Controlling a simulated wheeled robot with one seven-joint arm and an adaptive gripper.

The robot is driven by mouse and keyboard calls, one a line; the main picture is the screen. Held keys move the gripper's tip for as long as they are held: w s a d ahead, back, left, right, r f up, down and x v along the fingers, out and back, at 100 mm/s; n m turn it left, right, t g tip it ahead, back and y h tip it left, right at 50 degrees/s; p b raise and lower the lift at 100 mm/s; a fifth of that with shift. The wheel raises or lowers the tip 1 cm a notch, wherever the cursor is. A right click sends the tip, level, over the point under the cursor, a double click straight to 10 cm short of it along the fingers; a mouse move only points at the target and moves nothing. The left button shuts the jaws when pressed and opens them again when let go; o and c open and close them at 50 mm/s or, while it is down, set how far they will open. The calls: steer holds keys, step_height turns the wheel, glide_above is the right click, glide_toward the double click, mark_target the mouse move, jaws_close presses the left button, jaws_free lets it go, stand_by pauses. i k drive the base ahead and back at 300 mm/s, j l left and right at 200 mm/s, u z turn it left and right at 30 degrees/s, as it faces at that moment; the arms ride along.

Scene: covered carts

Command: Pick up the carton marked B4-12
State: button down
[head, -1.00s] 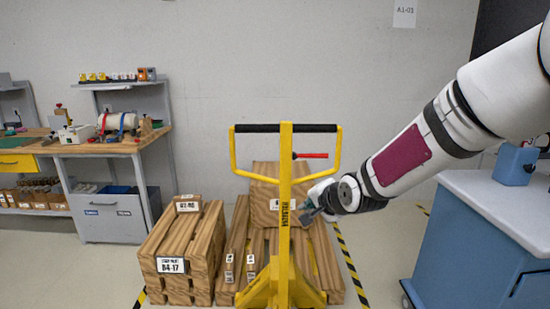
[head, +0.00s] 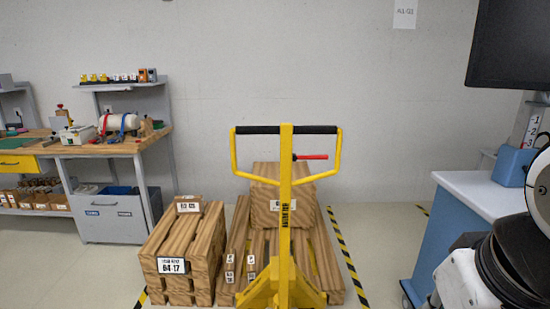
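No label that I can read here says B4-12. A wood-grained carton (head: 265,177) stands on the slatted wooden pallet behind the yellow pallet truck; its white label is partly hidden by the truck's mast. Several small labelled cartons (head: 229,274) sit low beside the mast. My gripper is out of view; only part of my arm shows at the lower right.
The yellow pallet truck (head: 286,150) stands in front of the pallet (head: 325,262), its handle frame before the carton. A blue cart with a pale top (head: 470,187) is at the right. A workbench (head: 95,145) is at the left. Yellow-black tape (head: 345,250) marks the floor.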

mark_target(230, 265)
steer(key=u, duration=0.35)
steer(key=i+j+u, duration=0.1)
steer(key=i+u, duration=0.6)
steer(key=i, duration=0.6)
steer(key=i+l+u, duration=0.1)
steer(key=i, duration=0.45)
